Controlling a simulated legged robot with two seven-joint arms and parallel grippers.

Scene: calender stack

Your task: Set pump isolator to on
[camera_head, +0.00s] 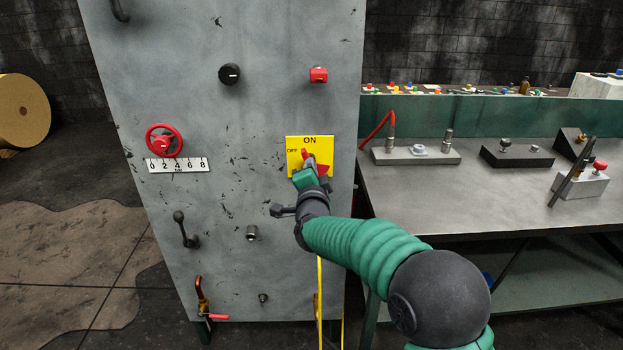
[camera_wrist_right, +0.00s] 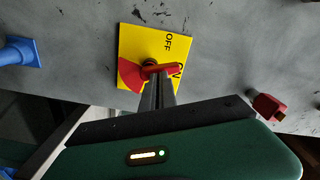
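The pump isolator is a yellow square plate (camera_head: 294,142) marked ON at its top and OFF at its left, with a red rotary handle (camera_head: 306,154) in the middle. In the right wrist view the plate (camera_wrist_right: 135,40) is turned, and the red handle (camera_wrist_right: 172,69) lies with one end over the ON lettering. My right gripper (camera_head: 311,163) is at the handle. Its fingers (camera_wrist_right: 158,78) look close together, with their tips touching or just beside the handle. I cannot tell whether any of the handle is between them. My left gripper is not in view.
The grey panel (camera_head: 240,120) also carries a red handwheel (camera_head: 164,140), a black knob (camera_head: 229,74), a red knob (camera_head: 318,74) and a black lever (camera_head: 185,229). A workbench (camera_head: 450,190) with several fixtures stands right. A yellow strip (camera_head: 319,290) hangs below my arm.

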